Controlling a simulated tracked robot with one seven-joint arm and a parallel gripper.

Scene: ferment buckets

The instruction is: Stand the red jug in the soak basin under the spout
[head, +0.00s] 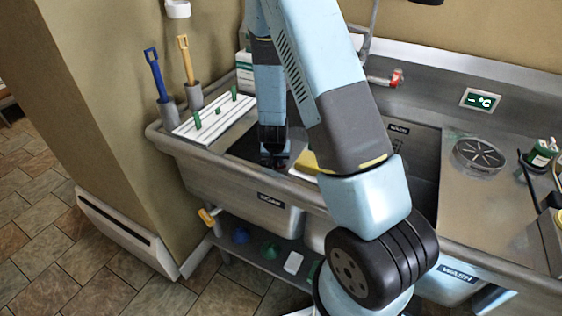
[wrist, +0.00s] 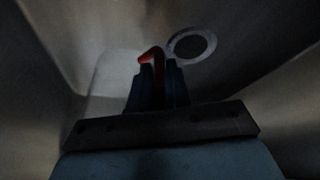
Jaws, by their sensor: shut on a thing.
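In the head view my gripper (head: 274,163) points down into the left basin (head: 240,190), whose front label looks like "SOAK". In the wrist view my gripper (wrist: 158,72) is shut on a slim, curved red part of the red jug (wrist: 152,55), seemingly its handle. The jug's body is hidden below the fingers and in shadow. A round drain (wrist: 192,45) lies just beyond and right of the fingers, on the basin floor. I cannot tell whether the jug touches the floor. My arm covers much of the sink, and the spout's outlet is not clear.
A white ribbed drying board (head: 214,118) with green pegs lies left of the basin, beside blue and yellow brushes (head: 187,60). A yellow sponge (head: 308,162) is right of my gripper. A red-handled tap (head: 397,77) sits at the back. The wash basin is at right.

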